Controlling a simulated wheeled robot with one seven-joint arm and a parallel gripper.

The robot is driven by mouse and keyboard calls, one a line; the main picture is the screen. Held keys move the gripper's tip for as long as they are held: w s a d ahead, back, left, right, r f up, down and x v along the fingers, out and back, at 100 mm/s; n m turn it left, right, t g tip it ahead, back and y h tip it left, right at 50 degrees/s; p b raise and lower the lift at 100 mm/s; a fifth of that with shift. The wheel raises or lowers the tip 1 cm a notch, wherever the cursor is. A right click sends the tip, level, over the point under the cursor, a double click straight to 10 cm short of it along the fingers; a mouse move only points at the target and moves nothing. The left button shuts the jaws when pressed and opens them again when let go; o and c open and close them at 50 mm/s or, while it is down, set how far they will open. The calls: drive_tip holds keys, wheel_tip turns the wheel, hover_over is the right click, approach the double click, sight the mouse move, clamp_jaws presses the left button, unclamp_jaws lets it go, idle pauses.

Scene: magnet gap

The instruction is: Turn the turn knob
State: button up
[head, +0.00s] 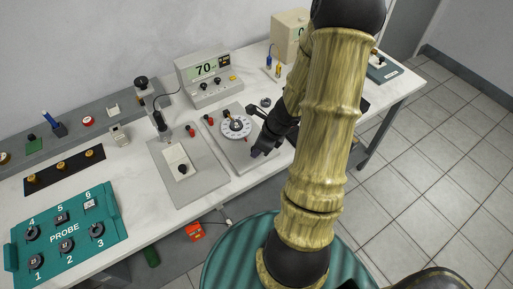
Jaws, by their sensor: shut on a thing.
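The turn knob (236,124) is a dark knob in a round white dial on a grey plate near the middle of the bench. My gripper (251,130) is at the dial's right side, reaching in from the right. Its dark fingers are shut on the knob, though the exact contact is small and hard to make out. My arm covers the area to the right of the plate.
A grey meter (209,78) reading 70 stands behind the dial. A plate with a white switch block (180,163) lies to its left. A teal PROBE panel (68,245) is at the front left. A beige box (288,32) stands at the back.

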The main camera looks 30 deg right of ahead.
drive_tip(key=shift+d, duration=0.1)
drive_tip(key=o, duration=1)
drive_tip(key=shift+c, duration=0.2)
drive_tip(key=p+v, duration=0.7)
drive_tip(key=v, duration=1)
drive_tip(key=shift+r, duration=0.2)
